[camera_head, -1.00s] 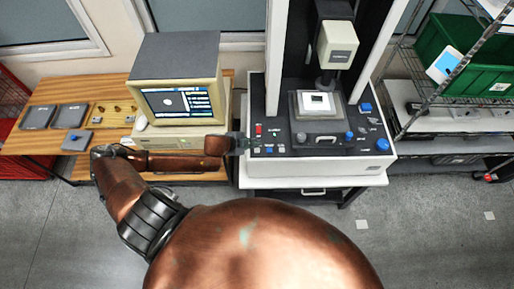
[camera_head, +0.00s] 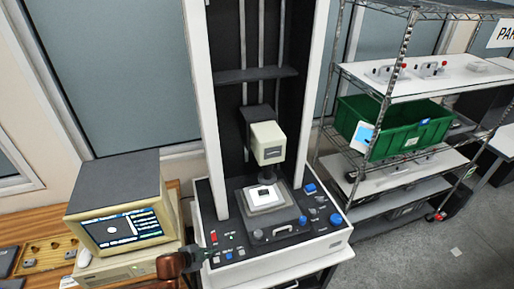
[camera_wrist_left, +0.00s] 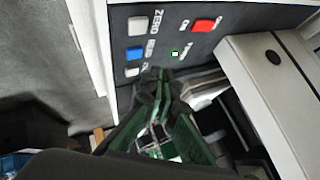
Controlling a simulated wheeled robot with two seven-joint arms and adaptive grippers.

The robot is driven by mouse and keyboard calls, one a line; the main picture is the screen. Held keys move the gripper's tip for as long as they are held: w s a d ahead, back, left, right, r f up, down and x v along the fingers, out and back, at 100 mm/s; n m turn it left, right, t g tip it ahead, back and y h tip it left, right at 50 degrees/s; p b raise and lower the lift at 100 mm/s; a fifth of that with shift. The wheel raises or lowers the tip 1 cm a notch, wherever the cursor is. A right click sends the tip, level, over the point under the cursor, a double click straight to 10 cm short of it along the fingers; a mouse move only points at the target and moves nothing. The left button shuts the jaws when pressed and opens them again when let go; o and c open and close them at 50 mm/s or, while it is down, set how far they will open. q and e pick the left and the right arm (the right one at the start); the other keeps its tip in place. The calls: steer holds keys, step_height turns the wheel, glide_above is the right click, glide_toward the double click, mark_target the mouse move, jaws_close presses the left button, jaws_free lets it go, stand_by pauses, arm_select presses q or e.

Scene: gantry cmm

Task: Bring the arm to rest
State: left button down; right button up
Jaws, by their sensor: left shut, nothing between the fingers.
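My left gripper (camera_head: 201,253) is shut and empty at the front left corner of the measuring machine's control panel. In the left wrist view its dark fingertips (camera_wrist_left: 160,82) are together just below the blue button (camera_wrist_left: 134,54) and a small lit green light (camera_wrist_left: 175,54). I cannot tell whether the tips touch the panel. A red button (camera_wrist_left: 204,25) is above and to the right of them. The measuring machine (camera_head: 270,258) stands in the middle, with a white block (camera_head: 264,196) on its stage under the probe head (camera_head: 268,143). My right gripper is not in view.
A monitor (camera_head: 118,205) stands left of the machine, close to my left arm. A wire shelf (camera_head: 400,90) with a green crate (camera_head: 395,125) stands on the right. Open grey floor (camera_head: 450,240) lies at the lower right.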

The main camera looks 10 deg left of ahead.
arm_select(q)
steer(key=s+d+r+n+y, duration=0.1)
steer(key=s+d+n+y, duration=0.1)
steer(key=s+d+n, duration=0.35)
steer(key=s+a+n+g+y, duration=0.15)
steer(key=s+a+n, duration=0.25)
steer(key=s, duration=0.7)
steer(key=s+a+n+g+y, duration=0.1)
steer(key=s+a+n+g, duration=0.3)
steer(key=s, duration=0.6)
step_height(320, 180, down, 40)
steer(key=s+b, duration=0.2)
steer(key=b, duration=0.8)
steer(key=s+f+g+b, duration=0.1)
steer(key=s+f+b, duration=0.3)
steer(key=s+f, duration=0.5)
steer(key=s+f+m+g+b, duration=0.1)
steer(key=s+f+b, duration=0.4)
steer(key=s+f, duration=0.5)
step_height(320, 180, down, 8)
steer(key=shift+s+d+r+h, duration=0.15)
steer(key=shift+s+d+h, duration=0.05)
steer(key=shift+d+h, duration=0.2)
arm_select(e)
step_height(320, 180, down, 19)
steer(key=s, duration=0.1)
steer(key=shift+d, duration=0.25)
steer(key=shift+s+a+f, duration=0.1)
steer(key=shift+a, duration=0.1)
